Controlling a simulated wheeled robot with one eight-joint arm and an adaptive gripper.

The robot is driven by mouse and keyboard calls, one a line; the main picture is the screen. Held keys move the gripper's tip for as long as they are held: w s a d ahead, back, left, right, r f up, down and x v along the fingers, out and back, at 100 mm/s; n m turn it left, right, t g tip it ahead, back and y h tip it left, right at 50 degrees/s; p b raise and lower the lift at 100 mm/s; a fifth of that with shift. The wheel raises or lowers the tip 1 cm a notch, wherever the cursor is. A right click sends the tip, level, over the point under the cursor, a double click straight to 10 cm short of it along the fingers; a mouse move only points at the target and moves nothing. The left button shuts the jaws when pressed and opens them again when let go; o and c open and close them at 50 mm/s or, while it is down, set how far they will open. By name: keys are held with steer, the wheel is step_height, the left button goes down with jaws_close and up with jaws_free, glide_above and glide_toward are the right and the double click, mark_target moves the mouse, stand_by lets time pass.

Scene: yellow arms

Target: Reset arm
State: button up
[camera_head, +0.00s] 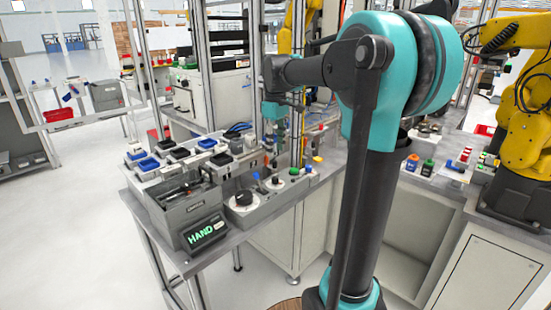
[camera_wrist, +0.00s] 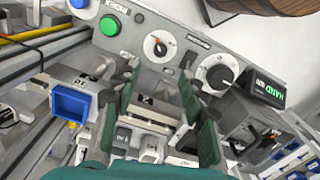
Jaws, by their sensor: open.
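My gripper (camera_wrist: 160,72) shows in the wrist view with its two dark green fingers spread apart and nothing between them. Between and below the fingers lie grey bench fixtures and small labelled blocks. In the head view my teal and dark grey arm rises in the middle and bends left over the workbench (camera_head: 137,205). The gripper end hangs above the back of the bench, and its fingers are hard to make out there. A grey control box (camera_head: 262,207) with a green button and dials stands in front of it; the box also shows beyond the fingertips in the wrist view (camera_wrist: 180,58).
A grey bin (camera_head: 170,212) with a HAND display (camera_head: 207,232) stands at the bench's left front. Small black and blue trays (camera_head: 150,164) lie behind it. Metal posts rise near my arm. A yellow robot arm (camera_head: 525,140) stands at right.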

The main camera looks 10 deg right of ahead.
steer(key=shift+r, duration=0.5)
steer(key=s+d+f+m+t, duration=0.2)
steer(key=s+f+m, duration=0.2)
steer(key=s+f, duration=0.7)
steer(key=s+d+f+m+t, duration=0.2)
steer(key=s+f+m, duration=0.3)
steer(key=s+f, duration=0.6)
step_height(320, 180, down, 3)
steer(key=shift+f+m, duration=0.15)
steer(key=shift+m, duration=0.15)
steer(key=shift+o, duration=0.2)
